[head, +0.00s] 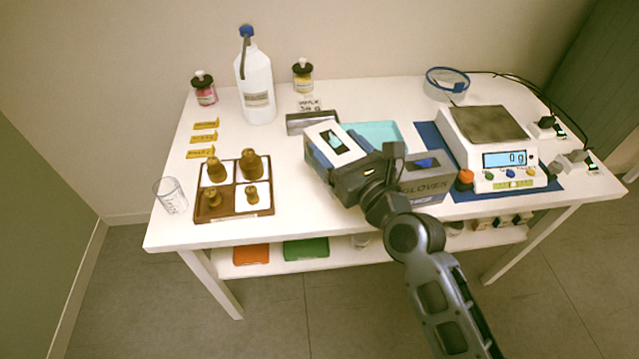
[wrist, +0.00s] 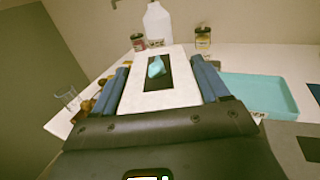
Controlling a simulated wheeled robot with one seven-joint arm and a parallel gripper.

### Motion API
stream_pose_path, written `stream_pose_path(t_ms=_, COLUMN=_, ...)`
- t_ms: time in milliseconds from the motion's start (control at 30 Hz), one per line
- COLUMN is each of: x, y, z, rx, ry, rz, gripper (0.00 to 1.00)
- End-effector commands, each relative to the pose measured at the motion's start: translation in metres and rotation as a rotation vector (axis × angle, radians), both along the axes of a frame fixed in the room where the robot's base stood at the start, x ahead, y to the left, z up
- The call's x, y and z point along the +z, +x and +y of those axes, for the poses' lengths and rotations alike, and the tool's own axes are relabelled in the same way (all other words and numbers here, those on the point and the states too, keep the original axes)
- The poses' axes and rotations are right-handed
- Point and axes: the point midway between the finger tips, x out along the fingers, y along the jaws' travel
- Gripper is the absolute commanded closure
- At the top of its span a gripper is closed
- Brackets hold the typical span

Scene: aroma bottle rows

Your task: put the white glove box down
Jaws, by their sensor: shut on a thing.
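The white glove box (head: 347,151) has a dark slot on top with a teal glove poking out. My gripper (head: 331,156) is shut on it, with blue-padded fingers along its two sides. In the wrist view the white glove box (wrist: 136,98) lies between the fingers (wrist: 160,84). It is over the middle of the table, in front of the teal tray (head: 385,132). Its underside is hidden, so I cannot tell whether it touches the table (head: 300,222). A grey glove box (head: 428,184) with lettering stands just right of my gripper.
A brown-framed weight board (head: 233,214) with brass weights and a clear beaker (head: 171,196) are at left. A big bottle (head: 256,88) and small jars stand at the back. A scale (head: 493,150) on a blue mat is at right. The front middle of the table is bare.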

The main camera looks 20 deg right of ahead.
Motion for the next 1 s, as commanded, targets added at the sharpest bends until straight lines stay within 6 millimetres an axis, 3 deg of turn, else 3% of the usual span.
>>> stream_pose_path(t_ms=133, x=-0.011, y=0.000, z=0.001, rx=0.002, ry=0.002, rz=0.000, gripper=0.70)
stream_pose_path(t_ms=400, x=-0.058, y=0.000, z=0.001, rx=0.002, ry=0.001, rz=0.000, gripper=0.70)
stream_pose_path(t_ms=633, x=-0.071, y=0.000, z=0.000, rx=0.001, ry=0.000, rz=-0.001, gripper=0.70)
stream_pose_path(t_ms=867, x=-0.100, y=0.000, z=0.001, rx=0.002, ry=0.000, rz=0.000, gripper=0.70)
stream_pose_path(t_ms=1000, x=-0.100, y=0.000, z=0.000, rx=-0.001, ry=0.001, rz=-0.002, gripper=0.70)
